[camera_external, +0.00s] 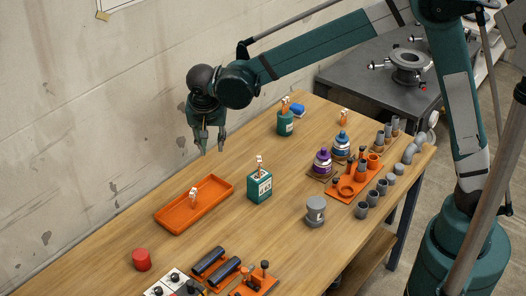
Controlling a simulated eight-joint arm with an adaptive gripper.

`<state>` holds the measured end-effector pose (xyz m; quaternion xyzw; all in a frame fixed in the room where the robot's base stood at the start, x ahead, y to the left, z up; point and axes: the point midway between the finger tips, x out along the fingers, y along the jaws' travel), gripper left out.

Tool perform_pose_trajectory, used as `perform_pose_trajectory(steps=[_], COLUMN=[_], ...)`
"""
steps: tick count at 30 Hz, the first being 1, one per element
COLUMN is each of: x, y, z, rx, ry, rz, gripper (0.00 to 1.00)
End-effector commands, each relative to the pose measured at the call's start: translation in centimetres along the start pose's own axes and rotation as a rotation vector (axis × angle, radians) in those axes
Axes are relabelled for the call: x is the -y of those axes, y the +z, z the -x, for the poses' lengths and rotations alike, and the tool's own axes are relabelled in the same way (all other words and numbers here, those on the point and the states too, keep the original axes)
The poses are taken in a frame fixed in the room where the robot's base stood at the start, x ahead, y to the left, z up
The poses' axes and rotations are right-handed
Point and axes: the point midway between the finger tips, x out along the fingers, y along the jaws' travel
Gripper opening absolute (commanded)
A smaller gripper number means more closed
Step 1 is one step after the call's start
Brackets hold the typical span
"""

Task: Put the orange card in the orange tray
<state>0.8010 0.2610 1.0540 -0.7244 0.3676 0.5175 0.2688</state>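The orange tray (171,220) lies on the wooden workbench near the wall. A small orange-and-white upright piece (193,196), perhaps a card, is inside it. Similar small pieces show on top of the teal box (259,188), at the teal canister (286,126) and on the bench farther back (344,116); I cannot tell which one is the orange card. My gripper (212,152) points down above the bench, behind the tray. Its fingers are apart and nothing shows between them.
Purple (322,163) and blue (341,146) bottles stand right of centre, beside an orange rack (345,189) and several grey pipe fittings. A grey cylinder (315,211), a red cylinder (142,260) and black parts (209,261) are nearer. Bench around the teal box is clear.

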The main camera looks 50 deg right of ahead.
Motion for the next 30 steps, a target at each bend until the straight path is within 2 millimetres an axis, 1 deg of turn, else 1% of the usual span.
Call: perform_pose_trajectory(steps=[1,12,21,30], x=[-1.1,-7.9,-13.8,-19.7], y=[-0.7,-4.2,-6.1,-7.1], z=[0.7,4.5,7.0,8.9], rx=[0.003,0.023,0.023,0.007], ry=[-0.008,-0.08,-0.142,-0.203], rz=[0.014,0.153,0.262,0.368], gripper=[0.24,0.24,0.24,0.24])
